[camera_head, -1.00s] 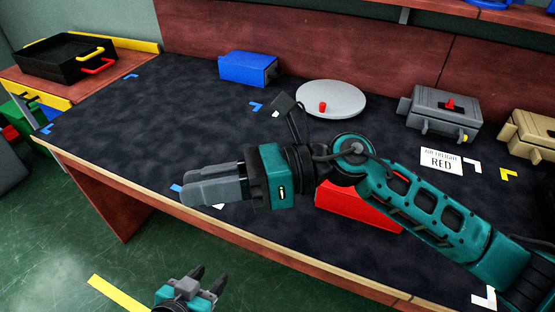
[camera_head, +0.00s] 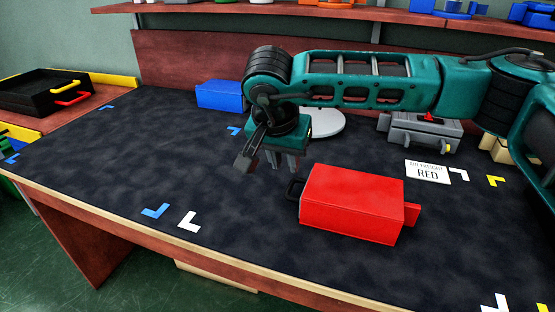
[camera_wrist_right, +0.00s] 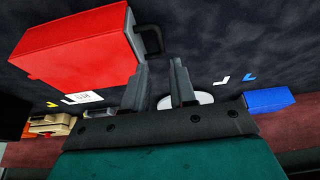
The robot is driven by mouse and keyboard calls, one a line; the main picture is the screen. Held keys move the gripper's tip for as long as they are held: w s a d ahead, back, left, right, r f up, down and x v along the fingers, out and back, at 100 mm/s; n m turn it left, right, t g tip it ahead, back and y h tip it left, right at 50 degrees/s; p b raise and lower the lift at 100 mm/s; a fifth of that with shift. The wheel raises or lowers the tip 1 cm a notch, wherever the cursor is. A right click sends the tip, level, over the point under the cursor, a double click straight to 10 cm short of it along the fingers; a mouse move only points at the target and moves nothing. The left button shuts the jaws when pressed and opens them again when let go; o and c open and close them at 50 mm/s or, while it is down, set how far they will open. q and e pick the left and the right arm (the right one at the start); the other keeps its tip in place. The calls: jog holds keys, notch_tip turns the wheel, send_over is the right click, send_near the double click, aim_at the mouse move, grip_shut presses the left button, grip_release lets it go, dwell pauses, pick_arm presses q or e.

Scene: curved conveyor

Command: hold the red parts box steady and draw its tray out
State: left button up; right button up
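The red parts box (camera_head: 350,205) lies on the dark mat near the table's front. A black loop handle (camera_head: 293,190) stands out from its left end and a red tab (camera_head: 413,213) from its right end. My right gripper (camera_head: 281,168) points down just behind and left of the handle. In the right wrist view its fingers (camera_wrist_right: 160,62) are apart and empty, with the handle (camera_wrist_right: 152,40) just beyond their tips, not gripped. My left gripper is out of view.
A white label reading RED (camera_head: 428,172) and a grey case (camera_head: 424,132) are behind the box to the right. A pale round plate (camera_head: 328,124) and a blue box (camera_head: 218,95) are further back.

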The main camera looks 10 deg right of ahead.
aim_at(290, 187)
jog(key=b+x, duration=0.2)
jog(key=x, duration=0.8)
jog(key=shift+f, duration=0.3)
jog(key=shift+w+d+f, duration=0.1)
jog(key=shift+w+f, duration=0.1)
jog(key=shift+f, duration=0.3)
jog(key=shift+c, duration=0.2)
grip_shut()
jog(key=shift+c, duration=1.3)
grip_release()
grip_shut()
